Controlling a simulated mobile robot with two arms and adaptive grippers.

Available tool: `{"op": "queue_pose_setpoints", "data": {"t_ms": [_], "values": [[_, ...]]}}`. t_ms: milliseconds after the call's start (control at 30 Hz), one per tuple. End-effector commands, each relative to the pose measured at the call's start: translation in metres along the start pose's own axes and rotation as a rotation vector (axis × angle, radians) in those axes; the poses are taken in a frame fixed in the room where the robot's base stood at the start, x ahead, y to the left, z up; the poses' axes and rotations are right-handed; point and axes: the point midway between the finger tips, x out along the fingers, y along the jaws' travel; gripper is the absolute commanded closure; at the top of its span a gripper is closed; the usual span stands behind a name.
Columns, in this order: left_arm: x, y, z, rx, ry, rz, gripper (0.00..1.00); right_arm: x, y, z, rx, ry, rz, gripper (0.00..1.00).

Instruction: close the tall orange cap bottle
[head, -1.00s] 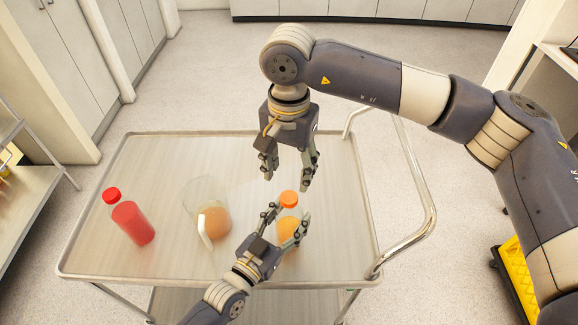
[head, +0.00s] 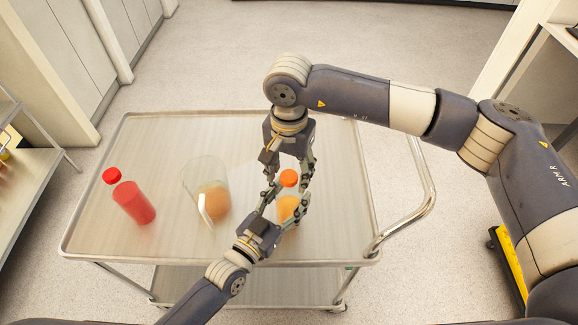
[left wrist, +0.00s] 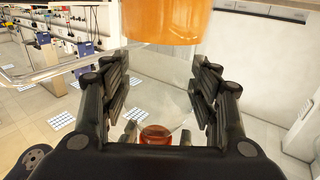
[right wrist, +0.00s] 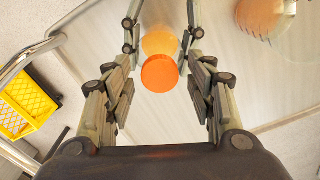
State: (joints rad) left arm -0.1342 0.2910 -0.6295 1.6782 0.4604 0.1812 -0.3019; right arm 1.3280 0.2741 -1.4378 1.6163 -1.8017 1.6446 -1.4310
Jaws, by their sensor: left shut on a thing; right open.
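The tall orange cap bottle (head: 288,208) stands upright on the cart, with orange juice below and a clear upper part. Its orange cap (head: 288,178) is at the top; I cannot tell how tightly it sits. My left gripper (head: 286,197) is shut on the bottle's clear part below the cap, and its fingers flank the bottle in the left wrist view (left wrist: 160,90), which looks upside down. My right gripper (head: 289,176) points down, open, with its fingers on either side of the cap. In the right wrist view the cap (right wrist: 160,73) lies between the fingers, apart from them.
A clear pitcher (head: 208,178) with orange juice stands left of the bottle. A red bottle (head: 133,203) with a red cap stands further left. The metal cart top (head: 160,135) is otherwise clear, with a curved handle (head: 430,195) on its right. A yellow crate (right wrist: 25,103) stands beyond the cart.

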Motion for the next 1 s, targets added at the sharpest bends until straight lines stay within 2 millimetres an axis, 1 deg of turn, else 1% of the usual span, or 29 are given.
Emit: {"op": "queue_pose_setpoints", "data": {"t_ms": [67, 100, 167, 200, 300, 467, 567, 667, 1000], "values": [[0.0000, -0.0001, 0.0000, 0.000, 0.000, 0.000, 1.00, 0.0000, 0.0000, -0.0001, 0.000, 0.000, 0.000, 0.49], [0.0000, -0.0001, 0.0000, 0.000, 0.000, 0.000, 1.00, -0.0001, 0.0000, 0.0000, 0.000, 0.000, 0.000, 0.51], [0.0000, -0.0001, 0.0000, 0.000, 0.000, 0.000, 1.00, -0.0001, 0.0000, 0.0000, 0.000, 0.000, 0.000, 0.65], [0.0000, -0.0001, 0.0000, 0.000, 0.000, 0.000, 1.00, -0.0001, 0.0000, 0.0000, 0.000, 0.000, 0.000, 0.74], [0.0000, -0.0001, 0.0000, 0.000, 0.000, 0.000, 1.00, -0.0002, 0.0000, 0.0000, 0.000, 0.000, 0.000, 0.95], [0.0001, -0.0001, -0.0001, 0.000, 0.000, 0.000, 1.00, -0.0003, -0.0001, 0.0000, 0.003, 0.000, 0.000, 0.96], [0.0001, -0.0001, -0.0001, 0.000, 0.000, 0.000, 1.00, -0.0003, -0.0001, 0.0001, 0.047, 0.000, 0.000, 0.96], [0.0001, -0.0001, -0.0001, 0.000, 0.000, 0.000, 1.00, -0.0002, -0.0001, 0.0001, 0.163, 0.000, 0.000, 0.96], [0.0001, -0.0001, -0.0001, 0.000, 0.000, 0.000, 1.00, 0.0002, -0.0004, 0.0002, 0.728, 0.000, -0.001, 0.96]]}}
